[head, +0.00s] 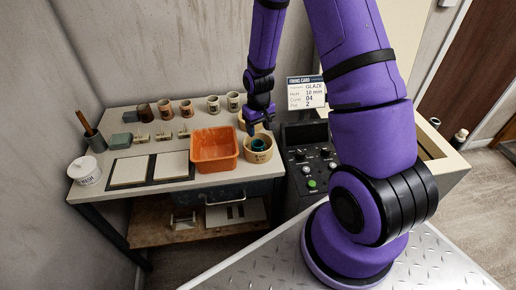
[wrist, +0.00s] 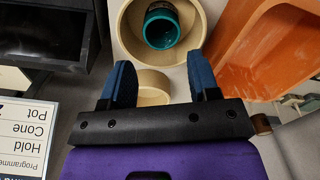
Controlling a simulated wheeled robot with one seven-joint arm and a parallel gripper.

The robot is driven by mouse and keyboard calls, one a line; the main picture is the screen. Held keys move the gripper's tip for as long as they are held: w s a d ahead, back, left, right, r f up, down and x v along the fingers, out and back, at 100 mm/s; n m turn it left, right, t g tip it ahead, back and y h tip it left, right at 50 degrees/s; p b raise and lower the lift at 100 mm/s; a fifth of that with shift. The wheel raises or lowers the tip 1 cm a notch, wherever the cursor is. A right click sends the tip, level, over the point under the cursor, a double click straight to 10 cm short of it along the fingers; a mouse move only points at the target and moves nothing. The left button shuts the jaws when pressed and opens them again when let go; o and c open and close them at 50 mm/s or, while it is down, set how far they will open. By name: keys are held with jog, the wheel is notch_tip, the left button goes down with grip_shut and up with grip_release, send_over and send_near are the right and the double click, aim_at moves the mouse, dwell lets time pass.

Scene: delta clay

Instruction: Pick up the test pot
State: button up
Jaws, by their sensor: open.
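The test pot appears to be the small teal pot (head: 259,145), which stands inside a round cream container (head: 260,156) on the bench, right of the orange bin. In the wrist view the teal pot (wrist: 175,38) shows a dark inside, with the cream container's rim (wrist: 120,25) around it. My gripper (head: 254,130) is above and just behind the pot in the head view. In the wrist view its two blue fingers (wrist: 159,65) are spread and empty, with the pot beyond their tips. A second cream round vessel (wrist: 153,84) shows between the fingers, partly hidden by the gripper.
The orange bin (head: 194,157) stands close left of the container. A black control box (head: 307,160) with a green button stands close right, below a firing card (head: 306,92). Several cups line the bench's back. Pale tiles (head: 129,169) and a white tub (head: 85,170) lie left.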

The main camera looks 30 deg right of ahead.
jog(key=shift+s+a+f, duration=0.1)
jog(key=shift+f, duration=2.2)
jog(key=shift+s+f, duration=0.1)
jog(key=shift+f, duration=2.15)
jog(key=c, duration=0.6)
